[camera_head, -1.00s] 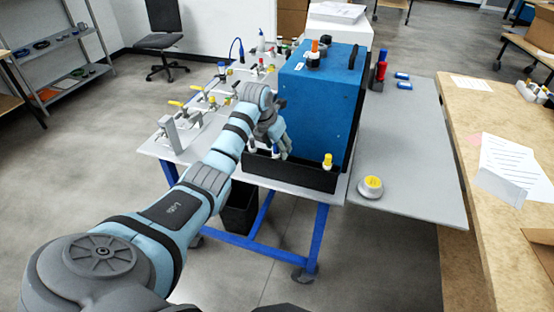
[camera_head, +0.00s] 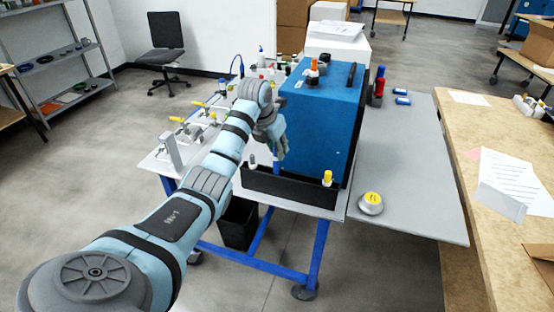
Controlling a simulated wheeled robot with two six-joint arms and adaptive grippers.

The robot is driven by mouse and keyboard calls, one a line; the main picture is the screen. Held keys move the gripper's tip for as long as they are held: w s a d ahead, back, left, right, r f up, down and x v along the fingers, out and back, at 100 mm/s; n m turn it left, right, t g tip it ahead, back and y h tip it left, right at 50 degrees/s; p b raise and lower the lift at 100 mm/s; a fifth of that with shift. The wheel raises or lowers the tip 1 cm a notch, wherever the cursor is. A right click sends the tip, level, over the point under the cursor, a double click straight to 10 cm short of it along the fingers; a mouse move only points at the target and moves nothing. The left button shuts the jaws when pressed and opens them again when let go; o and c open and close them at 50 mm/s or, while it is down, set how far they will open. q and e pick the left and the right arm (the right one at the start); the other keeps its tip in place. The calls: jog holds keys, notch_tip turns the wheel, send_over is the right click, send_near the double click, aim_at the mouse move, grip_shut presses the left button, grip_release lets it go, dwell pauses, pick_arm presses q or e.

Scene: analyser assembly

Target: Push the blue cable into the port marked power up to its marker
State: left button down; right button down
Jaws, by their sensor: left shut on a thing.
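The blue analyser box (camera_head: 318,122) stands on the grey table (camera_head: 424,166). My left gripper (camera_head: 281,152) is at the box's left front side, above the black tray (camera_head: 290,190). Its jaws are shut, but what they hold is too small and covered to make out. A small blue piece (camera_head: 277,167) shows just below the fingers, and I cannot tell whether it is held or stands in the tray. A thin blue looped cable (camera_head: 237,62) shows at the back left of the table. No port marked power and no cable marker can be made out. My right gripper is out of view.
A yellow-capped vial (camera_head: 327,178) and a grey-topped one (camera_head: 252,160) stand in the black tray. Clamps with yellow handles (camera_head: 178,120) line the table's left side. A round yellow-topped object (camera_head: 371,203) sits at the front right. The table's right half is mostly clear.

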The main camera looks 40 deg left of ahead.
pick_arm(q)
notch_tip(320, 180, up, 22)
jog(key=p, duration=1.1)
jog(key=shift+f, duration=0.3)
